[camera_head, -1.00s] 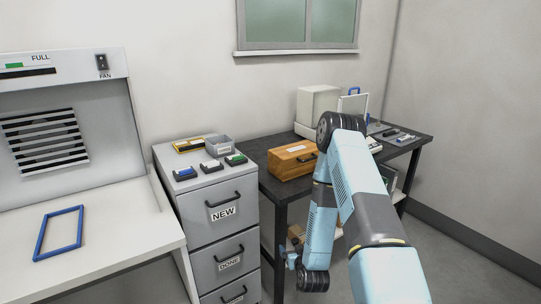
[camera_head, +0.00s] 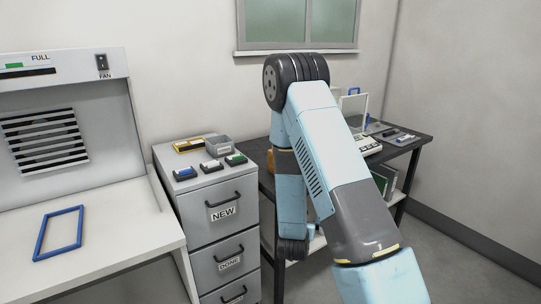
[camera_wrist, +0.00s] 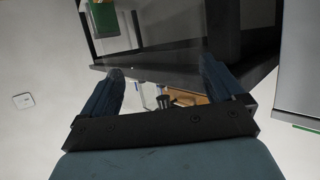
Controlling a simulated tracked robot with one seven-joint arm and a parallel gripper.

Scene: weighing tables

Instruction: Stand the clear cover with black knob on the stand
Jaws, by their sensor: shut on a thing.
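My gripper (camera_wrist: 163,78) shows in the wrist view with its two blue fingers spread wide apart, one on each side of a see-through shape. I take this to be the clear cover with black knob (camera_wrist: 150,75); its outline is too faint to trace. A small dark piece (camera_wrist: 166,100) shows between the fingers near the palm, and I cannot tell if it is the knob. In the head view my arm hides the gripper and what it holds. I cannot pick out the stand for certain in either view.
The dark table (camera_head: 408,145) holds a white device (camera_head: 366,145) and a blue-handled upright panel (camera_head: 352,112). My arm hides much of it. A grey drawer cabinet (camera_head: 215,190) stands to its left, with small boxes and a grey bin (camera_head: 218,145) on top.

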